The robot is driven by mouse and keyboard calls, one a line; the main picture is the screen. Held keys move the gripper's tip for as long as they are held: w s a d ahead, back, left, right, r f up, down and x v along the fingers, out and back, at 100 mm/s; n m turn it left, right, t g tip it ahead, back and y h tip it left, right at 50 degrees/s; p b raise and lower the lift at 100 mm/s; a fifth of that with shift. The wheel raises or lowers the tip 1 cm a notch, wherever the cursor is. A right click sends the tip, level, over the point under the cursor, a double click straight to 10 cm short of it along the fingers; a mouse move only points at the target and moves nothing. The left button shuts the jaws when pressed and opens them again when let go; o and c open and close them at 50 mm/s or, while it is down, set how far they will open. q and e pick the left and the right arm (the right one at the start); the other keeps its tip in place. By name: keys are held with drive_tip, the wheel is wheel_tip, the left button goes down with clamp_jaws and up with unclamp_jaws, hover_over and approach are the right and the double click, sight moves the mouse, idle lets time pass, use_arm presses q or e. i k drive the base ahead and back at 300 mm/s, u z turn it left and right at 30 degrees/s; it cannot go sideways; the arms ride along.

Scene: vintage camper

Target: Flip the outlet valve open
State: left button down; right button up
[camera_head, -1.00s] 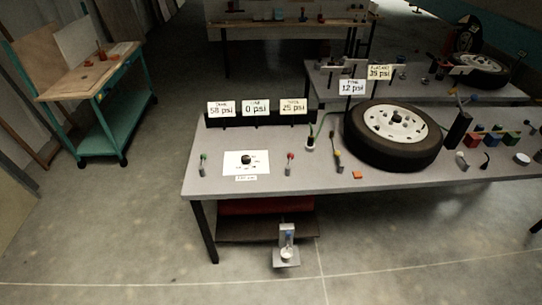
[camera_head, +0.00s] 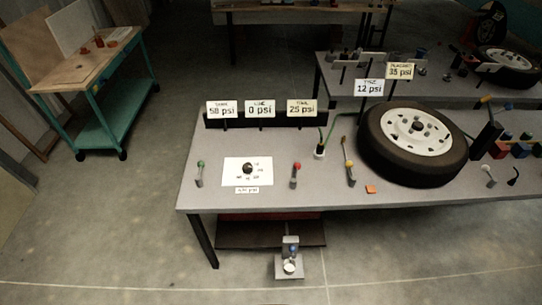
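Several small valve-like levers stand on the grey workbench (camera_head: 300,194). One has a green top (camera_head: 200,173) at the left end, one a red top (camera_head: 296,174) right of the white card, and one a yellow part (camera_head: 349,166) near the tyre. No label that I can read says which is the outlet valve. A black knob (camera_head: 248,168) sits on the white card (camera_head: 262,178) between the green and red ones. Signs behind read 58 psi (camera_head: 221,110), 0 psi (camera_head: 261,109) and 25 psi (camera_head: 301,108). Neither of my grippers is in view.
A tyre on a white wheel (camera_head: 414,142) lies on the bench at right, with signs of 12 psi (camera_head: 369,87) and 35 psi (camera_head: 400,71) behind. An orange piece (camera_head: 370,189) lies near the front edge. A small stand (camera_head: 289,266) is on the floor in front. A teal cart (camera_head: 104,112) stands left.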

sight(297, 166)
drive_tip(key=z, duration=0.25)
drive_tip(key=i, duration=0.6)
drive_tip(key=z, duration=0.45)
